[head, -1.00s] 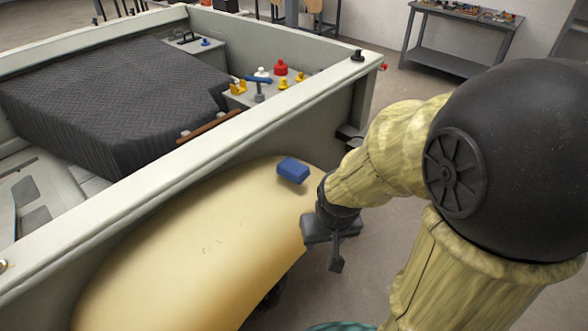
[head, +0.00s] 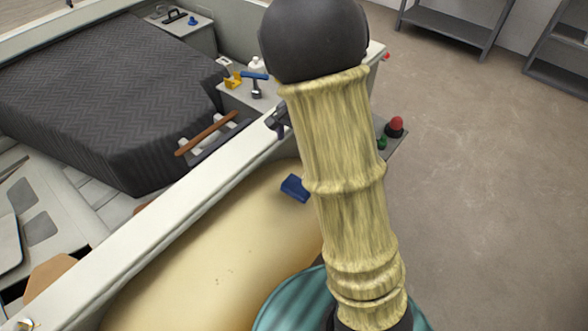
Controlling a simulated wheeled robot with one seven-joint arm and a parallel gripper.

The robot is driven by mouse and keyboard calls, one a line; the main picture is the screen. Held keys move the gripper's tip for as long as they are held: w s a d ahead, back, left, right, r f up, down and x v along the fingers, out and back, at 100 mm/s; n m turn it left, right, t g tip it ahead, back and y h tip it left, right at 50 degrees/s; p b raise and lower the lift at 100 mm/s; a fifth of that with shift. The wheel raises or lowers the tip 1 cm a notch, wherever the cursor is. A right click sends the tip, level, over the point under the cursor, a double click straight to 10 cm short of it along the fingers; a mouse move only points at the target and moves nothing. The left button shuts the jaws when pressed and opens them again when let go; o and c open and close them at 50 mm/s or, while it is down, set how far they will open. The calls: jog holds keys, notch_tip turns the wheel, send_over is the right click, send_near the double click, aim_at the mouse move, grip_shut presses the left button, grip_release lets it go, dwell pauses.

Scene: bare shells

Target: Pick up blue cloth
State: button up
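The blue cloth (head: 294,188), a small folded blue block shape, lies on the rounded cream-yellow surface (head: 215,255) beside the boat-like shell's outer wall. My upper arm hides part of the area just right of it. A dark piece that looks like part of my gripper (head: 279,119) shows at the left edge of my arm, by the shell's rim, above and apart from the cloth. My arm hides most of it, so its fingers cannot be made out.
The shell's pale rim (head: 185,178) runs diagonally between the cloth and the interior. A ledge with a red knob (head: 396,126) juts out at right. Floor at right is clear.

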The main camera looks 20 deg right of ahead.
jog(key=p, duration=0.3)
send_over(297, 184)
jog(key=f, duration=1.2)
jog(key=shift+w+d+f, duration=0.1)
jog(key=shift+w+d, duration=0.2)
jog(key=shift+d, duration=0.05)
jog(key=shift+s, duration=0.1)
jog(key=shift+s+f, duration=0.1)
jog(key=shift+f, duration=0.2)
jog(key=f, duration=0.1)
jog(key=f+p, duration=0.2)
jog(key=f, duration=0.1)
jog(key=shift+s+a, duration=0.15)
jog(key=shift+a, duration=0.1)
jog(key=shift+f, duration=0.3)
